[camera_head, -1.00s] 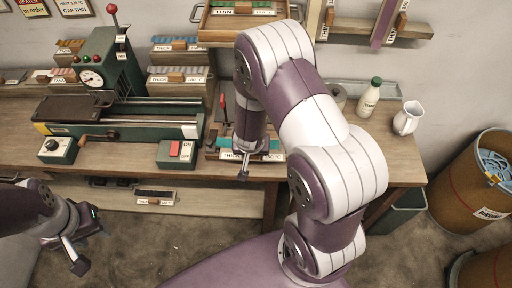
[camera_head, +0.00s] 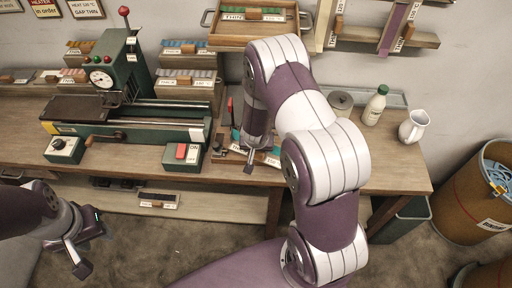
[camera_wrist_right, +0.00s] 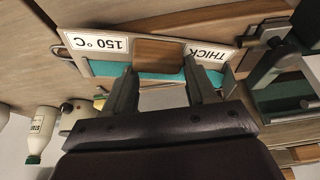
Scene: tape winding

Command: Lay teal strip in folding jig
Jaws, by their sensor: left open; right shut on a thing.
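The teal strip (camera_wrist_right: 145,70) shows in the right wrist view as a band beside a white label reading "THICK 150 °C", with a brown wooden block (camera_wrist_right: 172,52) at its middle. My right gripper (camera_wrist_right: 163,78) is shut on this block. In the head view my right gripper (camera_head: 250,157) is low over the front of the workbench, partly hidden by my arm. A dark metal clamp-like part (camera_wrist_right: 272,42) is beside the strip; I cannot tell whether it belongs to the folding jig. My left gripper (camera_head: 88,253) is open and empty, apart from the bench.
A green machine (camera_head: 130,118) and an on/off box (camera_head: 183,157) stand left of my right gripper. Strip racks (camera_head: 188,62) are behind. A brown bin (camera_head: 468,205) is on the floor.

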